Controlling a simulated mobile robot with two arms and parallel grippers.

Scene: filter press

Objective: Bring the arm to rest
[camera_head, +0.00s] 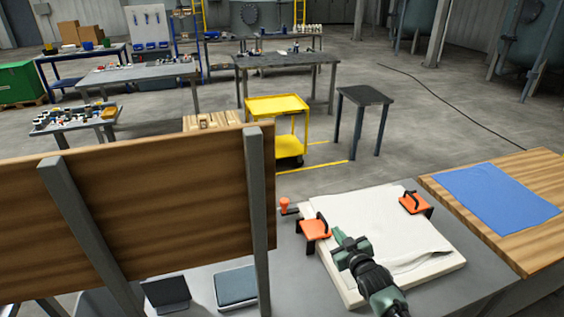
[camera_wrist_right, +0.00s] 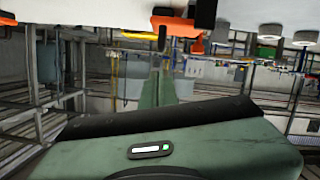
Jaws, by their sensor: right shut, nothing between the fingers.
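My right arm reaches in from the lower right in the head view. Its green and black gripper (camera_head: 342,238) is shut and empty, above the near-left part of a white cloth (camera_head: 385,222) on a pale plate (camera_head: 455,263). An orange clamp-like piece with a black handle (camera_head: 314,229) sits at the plate's left edge, close beside the gripper. A second such piece (camera_head: 415,203) is at the far right edge. In the right wrist view, the green gripper body (camera_wrist_right: 215,150) fills the bottom, and orange parts (camera_wrist_right: 178,27) show at the top. My left gripper is not seen.
A wooden board on grey posts (camera_head: 140,195) stands at the left. A blue sheet (camera_head: 497,195) lies on a wooden top (camera_head: 535,168) at the right. A yellow cart (camera_head: 275,108), a dark stool (camera_head: 366,96) and workbenches (camera_head: 285,60) stand behind on open floor.

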